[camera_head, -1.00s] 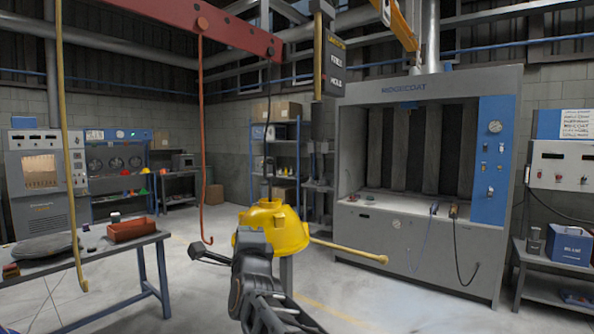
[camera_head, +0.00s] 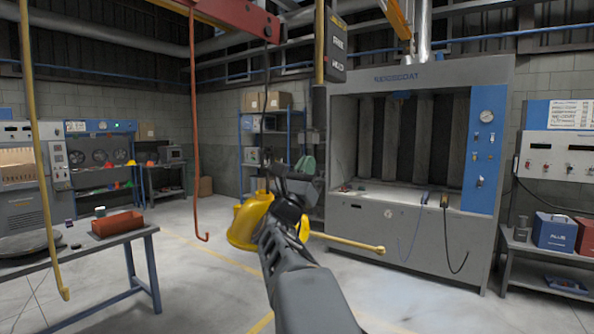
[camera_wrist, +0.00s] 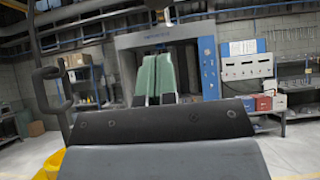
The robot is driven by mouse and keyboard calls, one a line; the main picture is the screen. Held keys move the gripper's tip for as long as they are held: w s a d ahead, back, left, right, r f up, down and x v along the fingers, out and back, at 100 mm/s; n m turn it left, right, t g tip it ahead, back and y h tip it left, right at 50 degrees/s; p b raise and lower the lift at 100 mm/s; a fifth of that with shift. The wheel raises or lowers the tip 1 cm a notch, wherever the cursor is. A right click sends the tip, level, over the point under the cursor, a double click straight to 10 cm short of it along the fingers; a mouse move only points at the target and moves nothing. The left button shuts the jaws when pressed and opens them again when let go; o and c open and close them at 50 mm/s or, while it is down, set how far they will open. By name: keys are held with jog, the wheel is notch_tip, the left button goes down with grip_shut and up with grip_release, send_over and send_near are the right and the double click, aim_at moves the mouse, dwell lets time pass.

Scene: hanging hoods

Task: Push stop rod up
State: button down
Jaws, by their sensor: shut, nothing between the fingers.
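A yellow hood (camera_head: 247,224) hangs below the red beam, and a yellow rod (camera_head: 345,242) with a rounded end sticks out to its right, nearly level. A thin dark rod (camera_head: 263,130) runs up from the hood toward the beam. I cannot tell for sure which rod is the stop rod. My gripper (camera_head: 306,166) is raised in front of the hood, and my arm hides part of it. In the wrist view its green fingers (camera_wrist: 153,76) are together and empty. A dark C-shaped handle (camera_wrist: 50,92) on an upright dark rod (camera_wrist: 34,50) stands left of them, apart.
A red hook rod (camera_head: 195,130) and a yellow hook rod (camera_head: 38,160) hang at the left. A workbench (camera_head: 100,245) with a red tray (camera_head: 118,223) stands left. A FREE/HOLD sign (camera_head: 337,45) hangs near the grey spray booth (camera_head: 375,235). The floor at front right is clear.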

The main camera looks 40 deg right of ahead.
notch_tip(320, 180, up, 6)
jog(key=d+p, duration=0.1)
jog(key=p, duration=0.2)
jog(key=shift+w+d+t+p, duration=0.2)
jog(key=shift+d+t+p, duration=0.1)
jog(key=shift+d, duration=0.1)
